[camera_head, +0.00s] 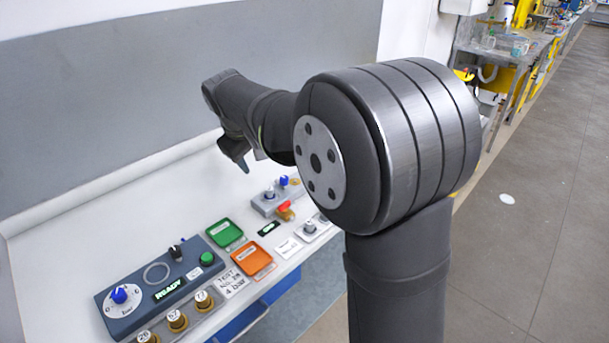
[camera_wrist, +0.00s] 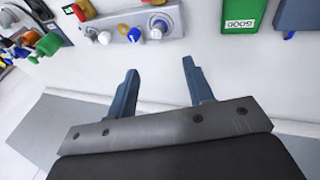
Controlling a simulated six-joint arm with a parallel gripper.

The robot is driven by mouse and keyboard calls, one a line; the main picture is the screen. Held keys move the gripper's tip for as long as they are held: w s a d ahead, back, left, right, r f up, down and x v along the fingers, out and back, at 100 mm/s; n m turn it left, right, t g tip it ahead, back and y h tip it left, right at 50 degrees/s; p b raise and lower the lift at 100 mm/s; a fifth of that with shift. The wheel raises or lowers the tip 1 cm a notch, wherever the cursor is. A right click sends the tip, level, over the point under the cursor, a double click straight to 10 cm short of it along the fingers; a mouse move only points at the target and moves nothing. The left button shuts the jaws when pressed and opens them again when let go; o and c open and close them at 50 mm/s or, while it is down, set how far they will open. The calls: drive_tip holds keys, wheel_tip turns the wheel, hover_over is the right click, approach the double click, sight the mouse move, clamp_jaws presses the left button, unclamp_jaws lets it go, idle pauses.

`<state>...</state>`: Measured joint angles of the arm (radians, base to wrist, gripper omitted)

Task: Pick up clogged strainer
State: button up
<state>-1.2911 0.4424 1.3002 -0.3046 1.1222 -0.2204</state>
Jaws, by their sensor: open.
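My gripper (camera_head: 243,162) is open and empty above the back of the white bench in the head view. In the wrist view its two blue-grey fingers (camera_wrist: 160,66) stand wide apart with only pale surface between them. I cannot tell which item is the clogged strainer. Several brass fittings with numbered white tops (camera_head: 177,320) stand at the front left of the bench. A red-and-brass fitting (camera_head: 285,211) sits near the grey knob block (camera_head: 275,197). A red-and-yellow piece (camera_wrist: 80,9) shows at the upper left in the wrist view.
A blue-grey control panel (camera_head: 160,284) reads READY. A green tray (camera_head: 225,233) and an orange tray (camera_head: 253,259) lie to its right; the green one reads GOOD in the wrist view (camera_wrist: 243,14). The back of the bench is clear before a grey wall panel (camera_head: 150,90).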

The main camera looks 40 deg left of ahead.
drive_tip(key=m+g+y, duration=0.2)
drive_tip(key=m+g, duration=0.1)
hover_over(270, 189)
drive_tip(key=d, duration=0.2)
wheel_tip(270, 189, down, 11)
drive_tip(key=shift+r, duration=0.1)
drive_tip(key=x, duration=0.5)
drive_tip(key=shift+s+a, duration=0.1)
drive_tip(key=shift+s, duration=0.1)
clamp_jaws()
